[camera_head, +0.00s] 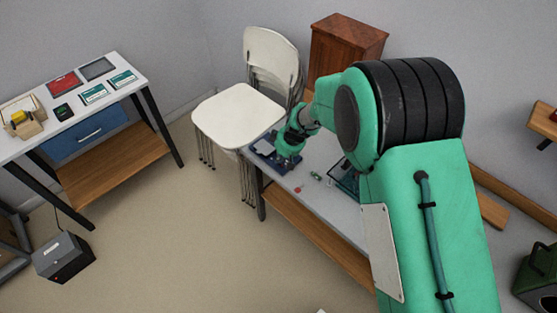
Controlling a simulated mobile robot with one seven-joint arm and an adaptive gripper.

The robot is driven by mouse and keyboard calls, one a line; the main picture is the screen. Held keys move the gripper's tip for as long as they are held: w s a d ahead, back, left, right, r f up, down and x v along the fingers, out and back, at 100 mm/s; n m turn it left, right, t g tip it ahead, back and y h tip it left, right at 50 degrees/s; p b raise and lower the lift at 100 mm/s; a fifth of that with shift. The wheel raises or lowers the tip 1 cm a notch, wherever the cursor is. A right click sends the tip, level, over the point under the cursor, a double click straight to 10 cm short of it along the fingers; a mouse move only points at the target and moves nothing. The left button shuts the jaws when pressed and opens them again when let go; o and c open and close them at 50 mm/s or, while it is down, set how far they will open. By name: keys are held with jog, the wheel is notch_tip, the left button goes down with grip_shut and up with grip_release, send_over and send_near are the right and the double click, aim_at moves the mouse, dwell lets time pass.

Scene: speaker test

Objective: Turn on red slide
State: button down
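My arm reaches over a grey-topped table (325,222), and my gripper (290,160) is low over its far left end. The gripper is small and dark here, so I cannot tell whether it is open or shut. A dark blue device or tray (262,148) lies beside and partly under it; any contact is unclear. A small red piece (298,189) lies on the tabletop just in front of the gripper. A small green piece (316,176) lies to its right. I cannot clearly make out a red slide switch. My arm hides much of the table's right side.
Stacked white chairs (240,115) stand against the table's left end. A wooden cabinet (345,52) is behind. A dark-framed item (345,178) sits near my arm. Another table (75,123) with flat panels stands at left, a grey box (64,257) on the floor. Floor between is clear.

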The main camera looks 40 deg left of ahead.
jog(key=p+v, duration=0.1)
jog(key=v, duration=0.7)
jog(key=shift+p, duration=0.3)
